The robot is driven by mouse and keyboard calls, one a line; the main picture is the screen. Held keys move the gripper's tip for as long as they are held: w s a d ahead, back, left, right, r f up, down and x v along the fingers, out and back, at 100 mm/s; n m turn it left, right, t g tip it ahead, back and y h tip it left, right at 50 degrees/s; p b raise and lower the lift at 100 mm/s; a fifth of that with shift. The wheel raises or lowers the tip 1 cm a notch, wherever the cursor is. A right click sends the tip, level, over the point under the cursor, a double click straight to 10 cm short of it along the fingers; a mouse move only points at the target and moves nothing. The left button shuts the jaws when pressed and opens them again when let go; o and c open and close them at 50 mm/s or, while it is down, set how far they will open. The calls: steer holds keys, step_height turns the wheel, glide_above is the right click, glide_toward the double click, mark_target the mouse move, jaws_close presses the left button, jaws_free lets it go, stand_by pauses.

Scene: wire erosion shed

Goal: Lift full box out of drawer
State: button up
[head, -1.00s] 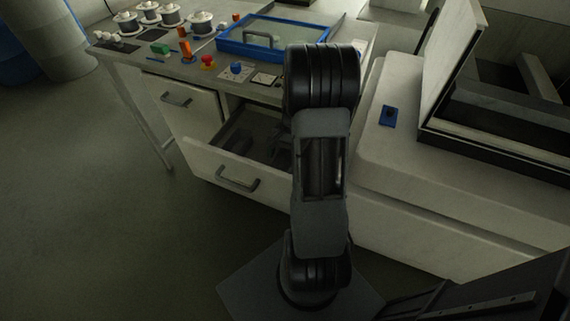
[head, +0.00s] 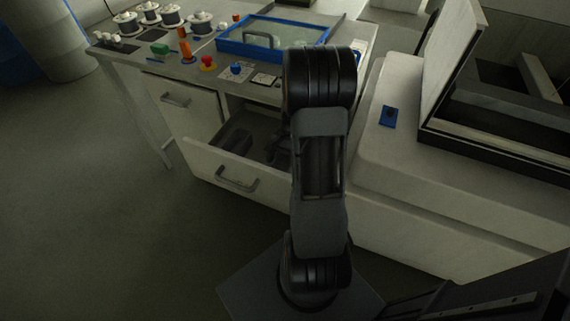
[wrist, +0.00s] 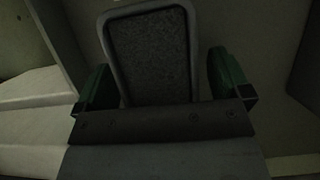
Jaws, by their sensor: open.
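The full box (wrist: 147,55) shows in the wrist view, with a pale grey rim and dark, grainy contents up near its top. My gripper (wrist: 163,82) is open, with one green-padded finger on each side of the box's near end. I cannot tell whether either pad touches it. In the head view the drawer (head: 215,166) is pulled out under the bench, and my gripper reaches into it, mostly hidden by my arm. A dark grey container shape (head: 236,141) shows in the drawer left of my gripper; I cannot tell if it is the same box.
The bench top (head: 150,63) above the drawer holds a blue-framed tray (head: 232,47), several wire spools (head: 201,22), a green block (head: 160,48) and a red button (head: 208,62). A pale machine body (head: 385,160) stands close on the right.

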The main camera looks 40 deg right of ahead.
steer(key=shift+c, duration=0.2)
steer(key=c, duration=1.2)
